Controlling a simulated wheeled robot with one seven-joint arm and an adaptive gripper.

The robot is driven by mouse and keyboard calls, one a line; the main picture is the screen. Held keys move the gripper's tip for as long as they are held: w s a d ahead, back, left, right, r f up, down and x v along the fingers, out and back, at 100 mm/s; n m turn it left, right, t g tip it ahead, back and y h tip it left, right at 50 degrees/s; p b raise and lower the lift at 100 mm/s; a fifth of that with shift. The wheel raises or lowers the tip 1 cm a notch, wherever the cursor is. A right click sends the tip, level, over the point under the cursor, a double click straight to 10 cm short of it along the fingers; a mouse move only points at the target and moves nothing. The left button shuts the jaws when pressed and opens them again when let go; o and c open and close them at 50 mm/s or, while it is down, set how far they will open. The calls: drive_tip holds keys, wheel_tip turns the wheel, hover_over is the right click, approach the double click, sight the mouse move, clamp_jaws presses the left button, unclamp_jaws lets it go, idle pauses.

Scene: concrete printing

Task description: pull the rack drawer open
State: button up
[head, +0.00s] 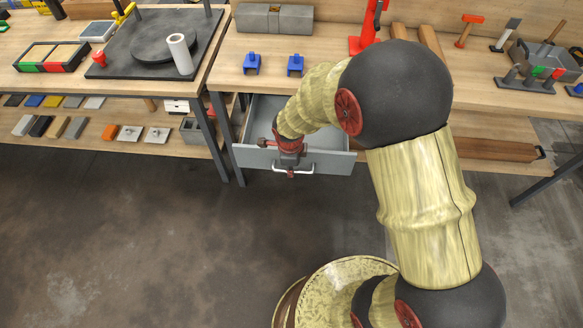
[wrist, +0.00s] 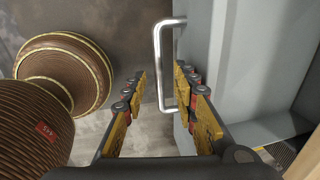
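The grey rack drawer (head: 335,162) stands pulled out from under the workbench, and its interior shows behind the front panel. In the wrist view the drawer (wrist: 218,55) fills the right side. Its silver bar handle (wrist: 157,60) sits on the front panel; in the head view the handle (head: 311,170) is partly hidden by my gripper (head: 291,164). In the wrist view my gripper (wrist: 161,85) has its two fingers apart, with the handle between them. A gap shows between the handle and the left finger; contact with the right finger cannot be told.
The workbench (head: 225,75) above carries two blue brackets (head: 252,64), a grey block (head: 274,19) and tools at the right. A lower shelf (head: 85,140) with samples lies left of the drawer. The concrete floor (head: 130,240) in front is clear.

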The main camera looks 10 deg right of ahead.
wheel_tip(320, 180, up, 10)
drive_tip(key=s, duration=0.1)
drive_tip(key=shift+s+a, duration=0.25)
drive_tip(key=shift+s, duration=0.15)
drive_tip(key=shift+f, duration=0.15)
drive_tip(key=s+d+r+n+t, duration=0.1)
drive_tip(key=s+d+r+n, duration=0.2)
drive_tip(key=s+r+n, duration=0.6)
drive_tip(key=s+d+r+n+t, duration=0.2)
drive_tip(key=s+d+r+n, duration=0.2)
drive_tip(key=s+r+n, duration=0.6)
wheel_tip(320, 180, up, 3)
drive_tip(key=n, duration=0.2)
drive_tip(key=shift+s+d+n+t+y, duration=0.15)
drive_tip(key=shift+s+n+t+y, duration=0.15)
drive_tip(key=shift+y, duration=0.1)
